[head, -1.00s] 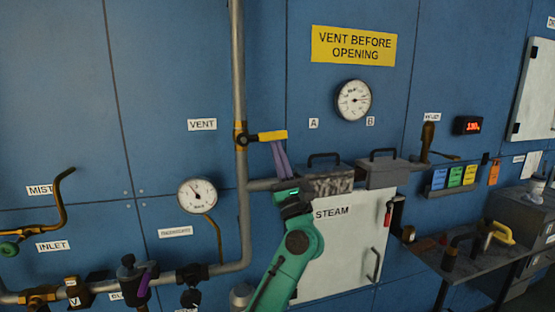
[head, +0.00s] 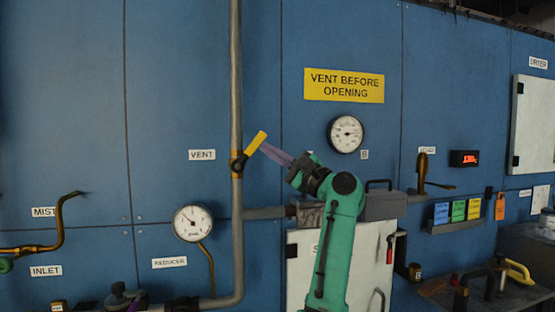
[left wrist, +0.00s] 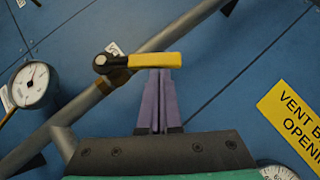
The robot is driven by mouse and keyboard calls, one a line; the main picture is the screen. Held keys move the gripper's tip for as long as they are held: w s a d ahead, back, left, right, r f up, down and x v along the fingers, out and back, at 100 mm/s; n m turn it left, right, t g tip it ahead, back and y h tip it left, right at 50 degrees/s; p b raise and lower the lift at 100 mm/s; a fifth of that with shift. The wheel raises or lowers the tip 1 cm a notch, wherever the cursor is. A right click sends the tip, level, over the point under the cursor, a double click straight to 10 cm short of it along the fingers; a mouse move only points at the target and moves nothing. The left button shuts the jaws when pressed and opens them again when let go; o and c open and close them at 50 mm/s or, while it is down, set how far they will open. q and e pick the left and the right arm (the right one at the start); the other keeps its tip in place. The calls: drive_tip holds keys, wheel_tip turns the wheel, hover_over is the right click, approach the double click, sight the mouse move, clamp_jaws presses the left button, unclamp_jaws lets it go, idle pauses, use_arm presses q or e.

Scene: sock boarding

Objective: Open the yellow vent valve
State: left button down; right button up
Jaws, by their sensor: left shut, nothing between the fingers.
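The yellow vent valve handle (head: 256,143) sits on the vertical grey pipe, right of the VENT label. It is tilted, rising to the upper right from its dark pivot (head: 237,164). My left gripper (head: 264,150) has purple fingers that are shut and empty, with their tips at the underside of the handle. In the left wrist view the yellow handle (left wrist: 155,60) crosses just beyond the closed fingertips (left wrist: 159,74); they look touching or very close. My right gripper is not in view.
The vertical pipe (head: 236,80) runs beside the handle. A round gauge (head: 345,133) and a yellow sign (head: 344,86) are on the blue wall to the right. A second gauge (head: 193,222) is at lower left. The wall above the handle is clear.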

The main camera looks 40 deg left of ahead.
sight(258, 136)
use_arm(q)
drive_tip(key=r+n+h+p, duration=0.1)
drive_tip(key=s+a+r+n+g+h+p, duration=0.1)
drive_tip(key=n+p, duration=0.1)
drive_tip(key=r+n+h+p, duration=0.1)
drive_tip(key=shift+s+a+r, duration=0.15)
drive_tip(key=shift+s, duration=0.15)
drive_tip(key=shift+s+a+r+n+g+h+p, duration=0.2)
drive_tip(key=shift+s+a+n+g+h+p, duration=0.15)
drive_tip(key=shift+n+h+p, duration=0.4)
drive_tip(key=shift+s+a+r+n+h+p, duration=0.1)
drive_tip(key=shift+s+a+n+h+p, duration=0.1)
drive_tip(key=shift+s+n+h+p, duration=0.4)
drive_tip(key=shift+w, duration=0.1)
